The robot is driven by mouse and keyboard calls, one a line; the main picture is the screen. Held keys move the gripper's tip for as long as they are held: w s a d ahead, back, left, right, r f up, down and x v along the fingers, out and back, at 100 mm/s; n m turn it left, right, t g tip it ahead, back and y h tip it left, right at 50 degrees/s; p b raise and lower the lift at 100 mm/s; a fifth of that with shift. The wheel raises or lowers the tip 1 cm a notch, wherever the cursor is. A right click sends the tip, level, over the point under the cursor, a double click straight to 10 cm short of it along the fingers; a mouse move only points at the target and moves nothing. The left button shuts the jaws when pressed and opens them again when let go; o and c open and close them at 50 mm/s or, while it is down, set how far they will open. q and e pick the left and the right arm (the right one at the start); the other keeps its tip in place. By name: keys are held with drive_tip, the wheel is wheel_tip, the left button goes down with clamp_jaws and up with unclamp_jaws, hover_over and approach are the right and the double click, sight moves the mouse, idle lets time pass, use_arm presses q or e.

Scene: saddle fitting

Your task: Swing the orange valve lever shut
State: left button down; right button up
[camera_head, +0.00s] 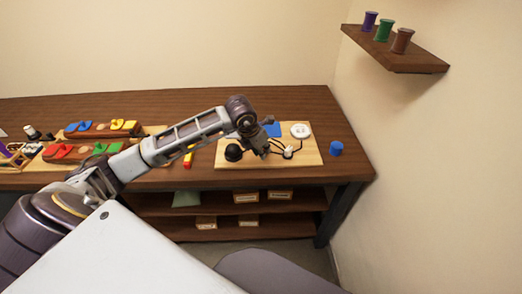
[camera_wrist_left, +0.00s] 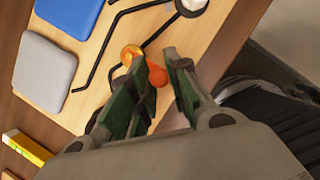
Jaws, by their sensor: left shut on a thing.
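The orange valve lever (camera_wrist_left: 161,76) shows in the left wrist view, its round orange hub (camera_wrist_left: 131,54) on a light wooden board (camera_wrist_left: 103,65). The lever reaches from the hub to between the green-padded fingers. My left gripper (camera_wrist_left: 166,62) is shut on the lever; the near finger hides part of it. In the head view my left gripper (camera_head: 263,151) is low over the board (camera_head: 308,157), and it hides the valve there. My right gripper is not in view.
Black bent rods (camera_wrist_left: 97,60) run beside the hub. A blue pad (camera_wrist_left: 68,12) and a grey pad (camera_wrist_left: 45,72) lie nearby. A black round thing (camera_head: 233,153), white disc (camera_head: 300,130) and blue cylinder (camera_head: 336,148) show in the head view.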

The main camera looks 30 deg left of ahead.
use_arm(q)
drive_tip(key=c, duration=1.4)
unclamp_jaws()
drive_tip(key=shift+o, duration=0.2)
drive_tip(key=v, duration=1.2)
